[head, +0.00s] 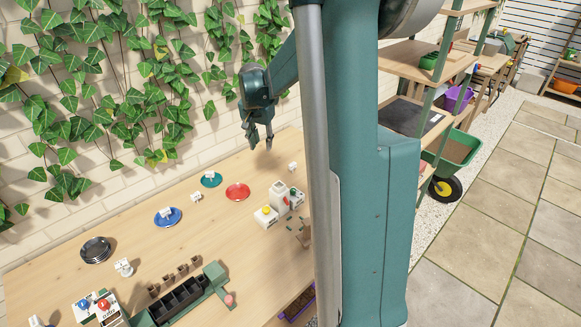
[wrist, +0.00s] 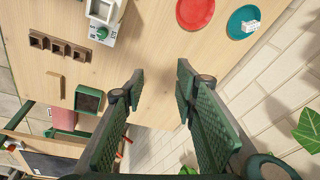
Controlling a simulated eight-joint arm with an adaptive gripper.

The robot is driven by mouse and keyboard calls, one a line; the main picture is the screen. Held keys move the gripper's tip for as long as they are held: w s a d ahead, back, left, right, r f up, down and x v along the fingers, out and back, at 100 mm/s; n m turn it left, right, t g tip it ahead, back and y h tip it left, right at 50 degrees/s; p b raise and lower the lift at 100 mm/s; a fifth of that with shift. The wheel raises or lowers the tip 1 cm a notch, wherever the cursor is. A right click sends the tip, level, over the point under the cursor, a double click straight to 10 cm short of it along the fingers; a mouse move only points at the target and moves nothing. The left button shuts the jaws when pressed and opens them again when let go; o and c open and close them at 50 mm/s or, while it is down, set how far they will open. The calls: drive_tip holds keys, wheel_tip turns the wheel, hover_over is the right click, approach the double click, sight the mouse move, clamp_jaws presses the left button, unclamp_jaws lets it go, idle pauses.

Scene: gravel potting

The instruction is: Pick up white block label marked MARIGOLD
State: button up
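Several small white blocks stand on the table (head: 240,245), their markings too small to read, so I cannot tell which is MARIGOLD. In the head view, one white block (head: 293,167) is at the right, below my gripper (head: 261,143). Another white block (head: 197,196) stands between the saucers, and a third white block (head: 124,267) is at the front left. Other white blocks sit on the blue saucer (head: 176,221) and the teal saucer (head: 217,182). The wrist view shows a white block (wrist: 251,26) on the teal saucer. My gripper (wrist: 159,70) is open and empty above the table.
A red saucer (head: 238,192) lies empty near the middle. White boxes with coloured knobs (head: 267,215) stand right of it. Black stacked dishes (head: 96,249) are at the left. A dark green tray with black cells (head: 182,300) is in front. An ivy-covered brick wall (head: 130,165) borders the back.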

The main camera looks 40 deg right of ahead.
drive_tip(key=w+d+f+m+g, duration=0.1)
drive_tip(key=w+d+f+m, duration=0.1)
drive_tip(key=d+f, duration=0.6)
drive_tip(key=m+g, duration=0.1)
drive_tip(key=m, duration=0.2)
hover_over(292, 164)
drive_tip(key=f, duration=0.7)
drive_tip(key=shift+s+a, duration=0.15)
drive_tip(key=shift+a, duration=0.2)
drive_tip(key=shift+d+f, duration=0.15)
drive_tip(key=shift+f, duration=1.15)
drive_tip(key=shift+d+f+b, duration=0.2)
drive_tip(key=shift+f, duration=1.1)
drive_tip(key=shift+d+f+b, duration=0.15)
drive_tip(key=shift+f+b, duration=0.05)
drive_tip(key=shift+f, duration=1.05)
